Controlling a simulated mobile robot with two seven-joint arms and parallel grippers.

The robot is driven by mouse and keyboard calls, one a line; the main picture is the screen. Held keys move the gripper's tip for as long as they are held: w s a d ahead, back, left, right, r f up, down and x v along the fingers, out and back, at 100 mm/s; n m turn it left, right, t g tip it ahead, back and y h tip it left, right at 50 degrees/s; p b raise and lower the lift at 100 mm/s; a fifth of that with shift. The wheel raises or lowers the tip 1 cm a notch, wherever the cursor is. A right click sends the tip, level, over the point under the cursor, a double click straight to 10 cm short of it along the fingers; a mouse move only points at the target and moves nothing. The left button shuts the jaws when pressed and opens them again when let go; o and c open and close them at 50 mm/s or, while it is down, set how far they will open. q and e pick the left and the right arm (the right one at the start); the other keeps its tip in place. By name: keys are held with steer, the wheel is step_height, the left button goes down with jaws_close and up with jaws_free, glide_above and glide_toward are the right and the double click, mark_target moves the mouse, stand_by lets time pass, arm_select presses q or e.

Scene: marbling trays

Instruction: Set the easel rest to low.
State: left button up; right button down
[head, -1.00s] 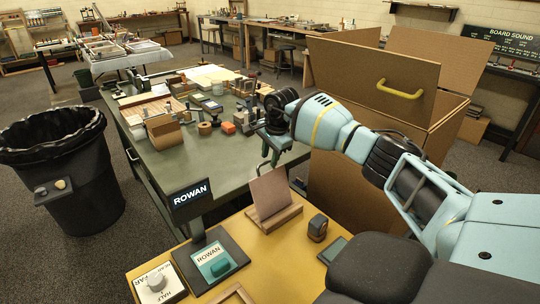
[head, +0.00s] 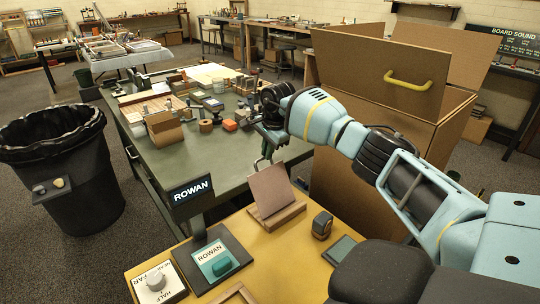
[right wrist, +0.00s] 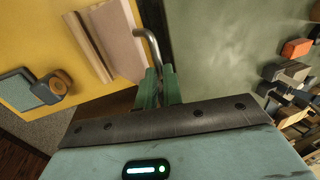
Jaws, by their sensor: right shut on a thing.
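The easel (head: 277,215) is a small wooden stand with a brown board (head: 269,188) leaning back on it, on the yellow tabletop. It also shows in the right wrist view (right wrist: 88,45), with its board (right wrist: 122,42) beside the fingers. A bent grey metal rod (right wrist: 152,45), which looks like the easel's rest, comes from behind the board. My right gripper (head: 267,150) is behind the easel's board. In the right wrist view its green fingers (right wrist: 159,78) are closed around the rod's end. Which setting the rest is in cannot be told. My left gripper is out of view.
Behind is a green table (head: 190,165) with crowded items. A large cardboard box (head: 345,185) stands close right.

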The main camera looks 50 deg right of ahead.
steer(key=c, duration=2.2)
jaws_free()
steer(key=w, duration=0.1)
steer(key=f+b, duration=0.1)
steer(key=w+b, duration=0.1)
steer(key=shift+w+d+f, duration=0.15)
steer(key=shift+w+f, duration=0.1)
steer(key=shift+w, duration=0.1)
steer(key=c, duration=2)
jaws_free()
steer(key=shift+r, duration=0.2)
steer(key=o, duration=0.5)
steer(key=v, duration=0.6)
steer(key=shift+r+p, duration=0.2)
steer(key=shift+p, duration=0.1)
steer(key=shift+s+r, duration=0.25)
steer(key=shift+r, duration=0.45)
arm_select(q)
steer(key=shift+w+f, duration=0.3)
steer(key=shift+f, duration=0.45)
